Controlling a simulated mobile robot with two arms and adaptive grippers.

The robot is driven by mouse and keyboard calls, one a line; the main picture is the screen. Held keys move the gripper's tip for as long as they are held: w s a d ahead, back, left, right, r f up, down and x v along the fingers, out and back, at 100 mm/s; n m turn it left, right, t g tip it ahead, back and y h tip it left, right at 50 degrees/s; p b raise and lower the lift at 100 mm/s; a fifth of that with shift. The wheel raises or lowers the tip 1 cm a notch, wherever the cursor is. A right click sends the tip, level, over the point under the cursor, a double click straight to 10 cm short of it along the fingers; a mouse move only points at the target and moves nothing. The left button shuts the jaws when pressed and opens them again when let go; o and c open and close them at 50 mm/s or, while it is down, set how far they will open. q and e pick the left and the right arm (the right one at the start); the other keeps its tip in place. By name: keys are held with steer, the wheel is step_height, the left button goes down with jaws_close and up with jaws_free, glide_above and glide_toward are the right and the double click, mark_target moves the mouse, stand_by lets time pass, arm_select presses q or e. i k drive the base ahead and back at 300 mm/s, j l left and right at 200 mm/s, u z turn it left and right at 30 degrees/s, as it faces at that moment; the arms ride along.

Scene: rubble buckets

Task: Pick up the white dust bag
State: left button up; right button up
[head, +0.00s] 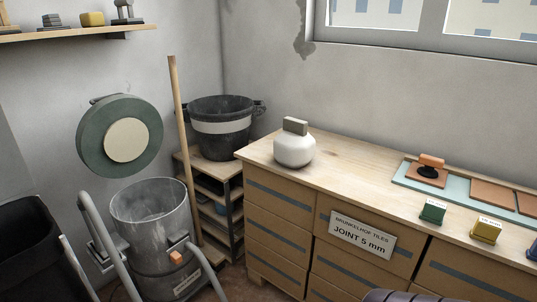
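The white dust bag (294,151) appears to be the rounded white thing with a grey-brown block-shaped top. It stands upright near the left end of the light wooden top of the drawer bench (345,170). Nothing touches it from above, and its whole front side shows. Neither of my grippers is in view.
A black bucket with a pale band (222,127) stands on a low shelf left of the bench. A wooden pole (180,130) and grey metal drum (150,215) stand further left. Tiles, an orange-handled float (430,168) and coloured blocks (432,212) occupy the bench's right.

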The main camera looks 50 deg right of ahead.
mark_target(294, 148)
steer(key=z, duration=1.8)
